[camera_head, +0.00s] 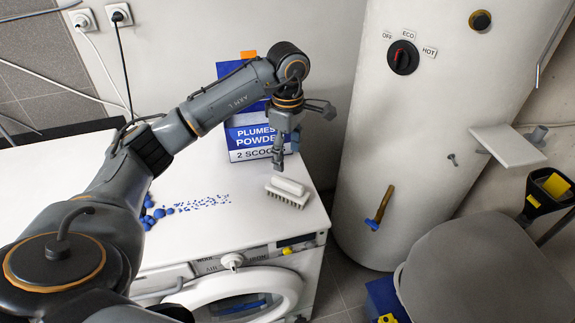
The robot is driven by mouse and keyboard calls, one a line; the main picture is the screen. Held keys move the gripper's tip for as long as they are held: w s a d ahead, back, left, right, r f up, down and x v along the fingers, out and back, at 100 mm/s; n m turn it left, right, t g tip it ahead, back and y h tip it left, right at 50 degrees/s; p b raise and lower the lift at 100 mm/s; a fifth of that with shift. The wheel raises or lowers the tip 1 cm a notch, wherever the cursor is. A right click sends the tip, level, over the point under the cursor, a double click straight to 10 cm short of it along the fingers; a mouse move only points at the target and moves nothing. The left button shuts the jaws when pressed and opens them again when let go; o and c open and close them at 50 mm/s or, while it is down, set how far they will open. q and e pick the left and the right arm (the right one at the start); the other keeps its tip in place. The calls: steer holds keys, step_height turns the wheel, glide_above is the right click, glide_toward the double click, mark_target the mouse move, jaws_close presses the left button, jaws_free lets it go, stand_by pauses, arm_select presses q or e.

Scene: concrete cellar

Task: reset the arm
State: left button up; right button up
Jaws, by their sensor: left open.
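My left arm reaches in from the left across a white washing machine (180,240). Its gripper (279,168) points down above the machine's top, just behind a white scrubbing brush (288,190). The gripper is open and holds nothing that I can see; its fingers overlap in this view. The brush lies on the machine top near its right edge. A blue and white powder box (248,140) stands behind the gripper, partly hidden by my arm. My right gripper is not in view.
Blue granules (160,211) are spilled on the machine top, left of the brush. A tall white boiler (400,130) stands to the right, with a small white shelf (508,146) beside it. A grey rounded object (475,270) fills the lower right. Wall sockets (82,20) have cables.

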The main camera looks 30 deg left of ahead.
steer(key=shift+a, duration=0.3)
